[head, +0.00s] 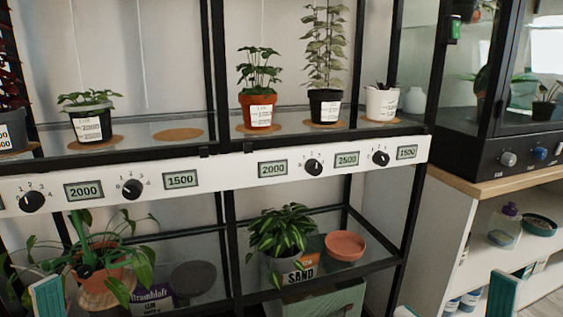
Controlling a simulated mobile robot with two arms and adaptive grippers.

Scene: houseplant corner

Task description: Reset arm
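I see nothing held at either tip.
A black-framed plant rack has potted plants on its upper shelf, including an orange pot (258,110), and a white control panel (223,177) with knobs. Below are a leafy plant (283,231), a terracotta saucer (345,246) and a SAND bag (302,272). A glass cabinet (500,140) stands right.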

